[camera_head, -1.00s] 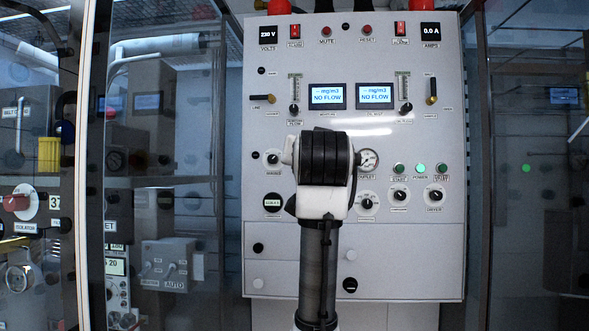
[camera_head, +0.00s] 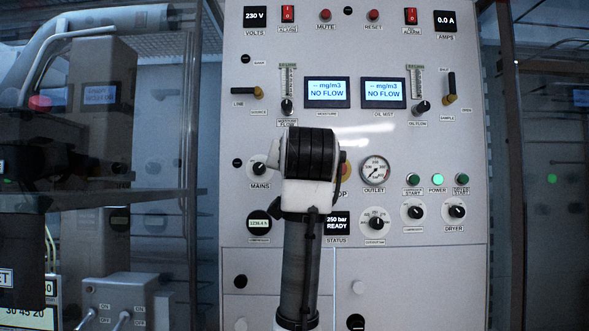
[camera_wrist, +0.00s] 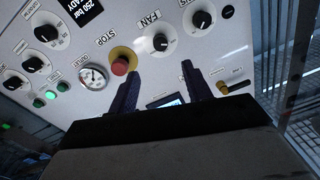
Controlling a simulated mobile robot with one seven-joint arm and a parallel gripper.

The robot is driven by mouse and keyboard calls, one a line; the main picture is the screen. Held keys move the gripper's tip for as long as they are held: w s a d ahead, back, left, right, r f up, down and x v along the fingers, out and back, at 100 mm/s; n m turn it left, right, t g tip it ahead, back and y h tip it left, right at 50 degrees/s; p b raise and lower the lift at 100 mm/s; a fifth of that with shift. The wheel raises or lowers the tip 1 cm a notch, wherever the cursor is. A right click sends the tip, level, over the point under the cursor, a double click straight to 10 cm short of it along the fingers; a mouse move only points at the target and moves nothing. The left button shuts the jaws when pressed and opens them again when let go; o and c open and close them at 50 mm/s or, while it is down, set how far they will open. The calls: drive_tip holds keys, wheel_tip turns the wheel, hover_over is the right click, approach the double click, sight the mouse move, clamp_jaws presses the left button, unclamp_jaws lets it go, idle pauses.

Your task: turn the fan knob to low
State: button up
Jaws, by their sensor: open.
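The fan knob (camera_wrist: 160,43) is a black knob on a round white plate, with FAN printed beside it, upside down in the wrist view. The scale and pointer setting are too small to read. My gripper (camera_wrist: 160,67) is open, its two dark fingers apart and pointing toward the panel. The knob shows just beyond the gap between the fingertips, and nothing is held. I cannot tell how far the tips are from the panel. In the head view my arm hides the fan knob and the fingers.
The red stop button (camera_wrist: 120,66) on a yellow ring sits beside the left finger in the wrist view. The grey panel (camera_head: 400,150) carries the mains knob (camera_head: 258,168), outlet gauge (camera_head: 374,170), dryer knob (camera_head: 457,211) and several switches. A grey switch box (camera_head: 120,296) stands lower left.

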drive_tip(key=w+p, duration=0.4)
drive_tip(key=w, duration=0.8)
drive_tip(key=shift+w+a, duration=0.2)
drive_tip(key=shift+a, duration=0.05)
drive_tip(key=c, duration=1)
drive_tip(key=shift+o, duration=0.2)
drive_tip(key=m+p, duration=0.6)
drive_tip(key=m, duration=0.5)
drive_tip(key=shift+a+m, duration=0.15)
drive_tip(key=shift+m, duration=0.25)
